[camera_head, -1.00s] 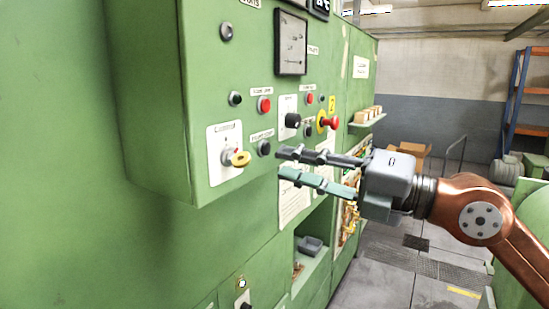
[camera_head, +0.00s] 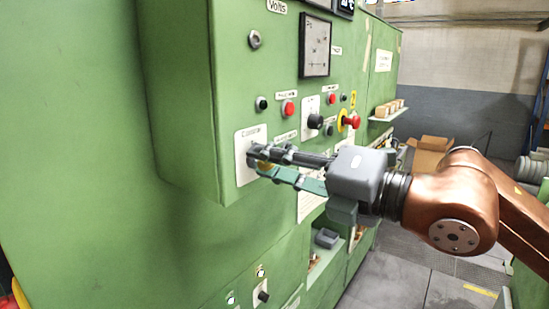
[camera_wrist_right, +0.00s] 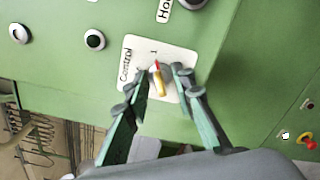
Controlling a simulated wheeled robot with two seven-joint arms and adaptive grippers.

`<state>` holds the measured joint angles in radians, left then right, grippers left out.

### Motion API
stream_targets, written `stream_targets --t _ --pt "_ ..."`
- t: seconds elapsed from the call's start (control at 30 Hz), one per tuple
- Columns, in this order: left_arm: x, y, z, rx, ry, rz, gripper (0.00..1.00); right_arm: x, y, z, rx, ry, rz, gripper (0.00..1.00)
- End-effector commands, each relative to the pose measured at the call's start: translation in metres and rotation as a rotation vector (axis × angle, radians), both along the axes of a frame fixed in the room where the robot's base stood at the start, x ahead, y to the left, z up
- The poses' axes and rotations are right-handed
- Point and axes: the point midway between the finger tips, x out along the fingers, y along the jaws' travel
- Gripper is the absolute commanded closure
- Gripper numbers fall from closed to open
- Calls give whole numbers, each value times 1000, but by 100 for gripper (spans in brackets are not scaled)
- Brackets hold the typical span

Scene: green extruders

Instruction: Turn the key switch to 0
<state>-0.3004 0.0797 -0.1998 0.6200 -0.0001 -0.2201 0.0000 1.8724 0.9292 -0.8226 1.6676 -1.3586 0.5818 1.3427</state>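The key switch is on a white plate marked Control (camera_head: 243,172) on the green cabinet's front; the plate also shows in the right wrist view (camera_wrist_right: 135,50). Its yellow key (camera_wrist_right: 160,84) has a red tip that points to a small mark like a 1. In the head view only a bit of yellow key (camera_head: 265,165) shows behind the fingers. My right gripper (camera_head: 254,160) is at the plate. In the wrist view my right gripper (camera_wrist_right: 161,78) is open, one finger on each side of the key, with gaps visible. My left gripper is not in view.
Close by on the panel are a black knob (camera_head: 314,122), a red button (camera_head: 289,108) and a red emergency stop (camera_head: 352,121). A shelf with small boxes (camera_head: 388,108) sticks out farther right. A cardboard box (camera_head: 430,152) lies behind my right arm.

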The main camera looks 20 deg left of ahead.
Motion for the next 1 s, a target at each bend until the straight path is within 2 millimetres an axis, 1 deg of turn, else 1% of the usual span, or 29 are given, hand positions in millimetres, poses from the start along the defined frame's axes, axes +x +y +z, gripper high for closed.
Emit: stream_targets --t 0.2,0.5,0.57,0.8,0.83,0.87,1.0 --pt "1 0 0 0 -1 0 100 0 1 0 0 0 1 77" --pt "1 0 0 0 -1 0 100 0 1 0 0 0 2 97" --pt "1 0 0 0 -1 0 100 0 1 0 1 0 3 100" --pt "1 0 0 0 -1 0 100 -1 1 0 1 0 3 100" --pt "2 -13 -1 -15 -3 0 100 2 -15 -1 4 3 -2 100" --pt "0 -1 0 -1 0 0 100 0 -9 0 2 0 1 100" --pt "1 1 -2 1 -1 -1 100 0 0 0 -1 -10 3 100"
